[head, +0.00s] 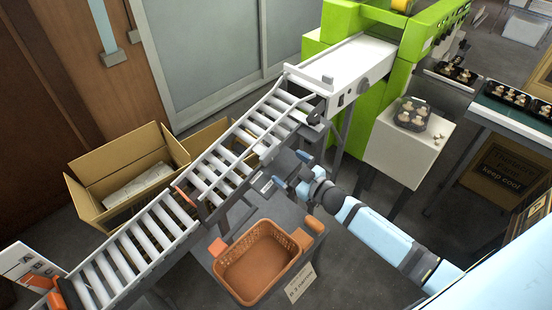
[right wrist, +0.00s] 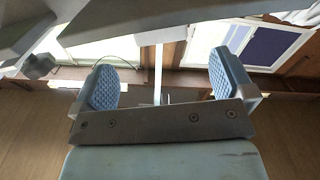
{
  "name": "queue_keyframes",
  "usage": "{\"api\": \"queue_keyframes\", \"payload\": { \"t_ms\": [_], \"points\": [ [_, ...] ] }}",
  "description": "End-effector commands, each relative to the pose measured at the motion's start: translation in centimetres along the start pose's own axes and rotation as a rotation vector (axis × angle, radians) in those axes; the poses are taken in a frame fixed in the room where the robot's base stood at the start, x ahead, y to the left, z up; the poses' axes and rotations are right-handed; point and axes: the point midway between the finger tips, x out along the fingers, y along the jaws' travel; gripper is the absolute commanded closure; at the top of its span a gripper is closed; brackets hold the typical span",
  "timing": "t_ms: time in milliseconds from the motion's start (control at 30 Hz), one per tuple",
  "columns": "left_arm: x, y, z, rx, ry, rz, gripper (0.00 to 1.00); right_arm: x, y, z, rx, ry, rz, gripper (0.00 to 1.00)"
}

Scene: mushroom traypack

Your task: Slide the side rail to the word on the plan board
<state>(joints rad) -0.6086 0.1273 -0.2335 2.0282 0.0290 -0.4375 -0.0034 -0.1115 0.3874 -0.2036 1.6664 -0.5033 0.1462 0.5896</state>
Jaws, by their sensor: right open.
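A roller conveyor runs diagonally in the head view, with a pale side rail (head: 133,221) along its edge. I cannot tell which rail section slides. A white board with the letters A, B, C (head: 32,264) stands at the lower left, partly cut off; its smaller print is unreadable. My right gripper (head: 289,170) is beside the conveyor's near side, close to a small metal part (head: 262,184). In the right wrist view its blue padded fingers (right wrist: 162,82) are apart, with a thin pale post (right wrist: 158,72) showing between them. I see no contact. My left gripper is out of view.
An orange basket (head: 262,292) sits on a grey table below the conveyor, a printed card (head: 300,284) beside it. An open cardboard box (head: 90,209) stands behind the conveyor. A green machine (head: 375,98) and a white stand (head: 394,158) with a mushroom tray are at right.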

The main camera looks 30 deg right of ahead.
Motion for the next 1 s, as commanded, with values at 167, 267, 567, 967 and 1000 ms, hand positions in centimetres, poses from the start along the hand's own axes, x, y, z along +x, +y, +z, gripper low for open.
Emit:
{"api": "queue_keyframes", "payload": {
  "t_ms": [167,267,567,967,1000],
  "points": [
    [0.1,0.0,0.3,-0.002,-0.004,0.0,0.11,-3.3,0.0,0.1,0.001,-0.001,-0.001,0.0],
    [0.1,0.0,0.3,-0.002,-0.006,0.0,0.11,-4.3,0.0,0.0,0.0,0.0,0.0,0.0],
    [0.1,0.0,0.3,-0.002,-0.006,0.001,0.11,-5.0,0.0,0.0,0.001,0.001,0.0,0.0],
    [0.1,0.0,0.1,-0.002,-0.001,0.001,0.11,-5.2,-0.3,0.1,0.007,-0.006,0.003,0.0],
    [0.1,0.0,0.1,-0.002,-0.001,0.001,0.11,-5.5,-0.8,0.3,0.015,-0.018,0.009,0.0]
  ]
}}
